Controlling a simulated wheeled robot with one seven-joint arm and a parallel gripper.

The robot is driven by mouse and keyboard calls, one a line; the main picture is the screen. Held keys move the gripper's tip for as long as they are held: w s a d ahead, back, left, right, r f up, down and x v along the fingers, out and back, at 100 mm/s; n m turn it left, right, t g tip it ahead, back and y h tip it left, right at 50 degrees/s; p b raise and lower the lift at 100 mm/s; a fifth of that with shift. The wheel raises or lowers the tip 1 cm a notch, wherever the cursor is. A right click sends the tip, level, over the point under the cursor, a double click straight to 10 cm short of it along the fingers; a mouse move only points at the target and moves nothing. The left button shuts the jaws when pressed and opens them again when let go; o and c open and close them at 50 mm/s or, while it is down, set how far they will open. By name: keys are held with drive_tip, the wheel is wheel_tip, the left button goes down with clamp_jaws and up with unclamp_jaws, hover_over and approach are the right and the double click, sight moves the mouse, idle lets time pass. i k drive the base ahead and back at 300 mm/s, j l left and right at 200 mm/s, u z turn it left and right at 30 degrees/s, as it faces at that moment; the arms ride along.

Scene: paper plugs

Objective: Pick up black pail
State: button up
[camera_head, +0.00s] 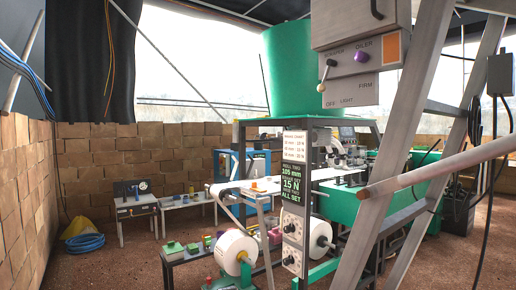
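I cannot make out a black pail in the head view. My gripper is not in view.
A machine with a large green drum (290,70) and white paper rolls (236,250) fills the middle. Metal ladder-like legs (400,140) and a grey bar (440,170) cross the right. Small tables (137,205) stand by the brick wall (120,150). Blue hose (85,243) lies left; brown floor (120,270) is open at front left.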

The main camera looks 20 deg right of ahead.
sight(257, 146)
drive_tip(key=i+j+u, duration=0.15)
drive_tip(key=i+u, duration=0.4)
drive_tip(key=i, duration=0.15)
drive_tip(key=i+j+u, duration=0.3)
drive_tip(key=i, duration=0.65)
drive_tip(key=i+u, duration=0.3)
drive_tip(key=i, duration=0.65)
drive_tip(key=i+l+z, duration=0.1)
drive_tip(key=i+z, duration=0.15)
drive_tip(key=i, duration=0.35)
drive_tip(key=i+z, duration=0.3)
drive_tip(key=i, duration=0.3)
drive_tip(key=i+j+z, duration=0.25)
drive_tip(key=i, duration=0.35)
drive_tip(key=i+z, duration=0.3)
drive_tip(key=i, duration=0.3)
drive_tip(key=i+z, duration=0.25)
drive_tip(key=i, duration=0.3)
drive_tip(key=i+j+z, duration=0.3)
drive_tip(key=i, duration=0.3)
drive_tip(key=i+l+z, duration=0.2)
drive_tip(key=z, duration=0.2)
drive_tip(key=i+z, duration=0.85)
drive_tip(key=i+j+z, duration=0.1)
drive_tip(key=i+z, duration=0.6)
drive_tip(key=i, duration=1.3)
